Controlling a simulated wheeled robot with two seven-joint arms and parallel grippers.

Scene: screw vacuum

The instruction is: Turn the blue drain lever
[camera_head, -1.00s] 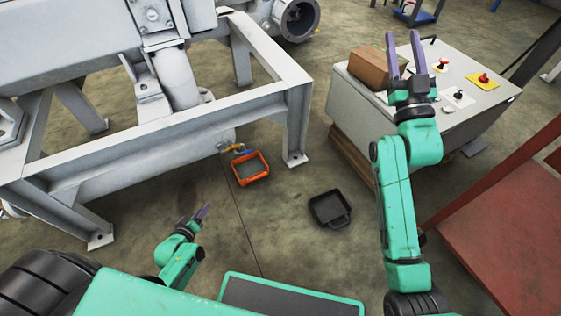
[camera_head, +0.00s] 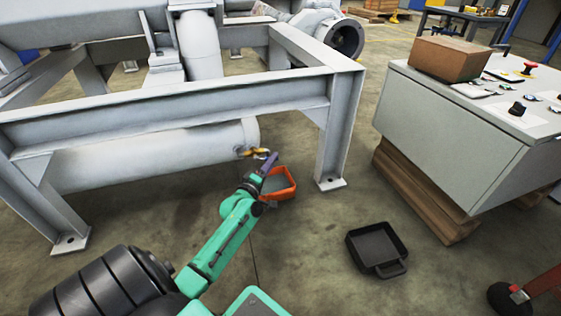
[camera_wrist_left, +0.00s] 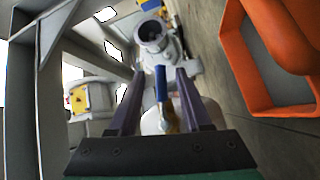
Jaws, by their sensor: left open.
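The blue drain lever (camera_wrist_left: 161,84) shows in the left wrist view, between the two purple fingers of my left gripper (camera_wrist_left: 158,76). The fingers are apart, one on each side of the lever, and I see a gap on both sides. The lever joins a brass valve (camera_wrist_left: 169,116) at the end of the grey pipe. In the head view the brass valve (camera_head: 257,152) sits low on the pipe end, and my left gripper (camera_head: 269,168) is right beside it, largely hiding the lever. My right gripper is not in view.
A grey steel frame (camera_head: 341,125) surrounds the pipe (camera_head: 150,152). A black pan (camera_head: 376,268) lies on open floor to the right, before a control cabinet (camera_head: 440,130).

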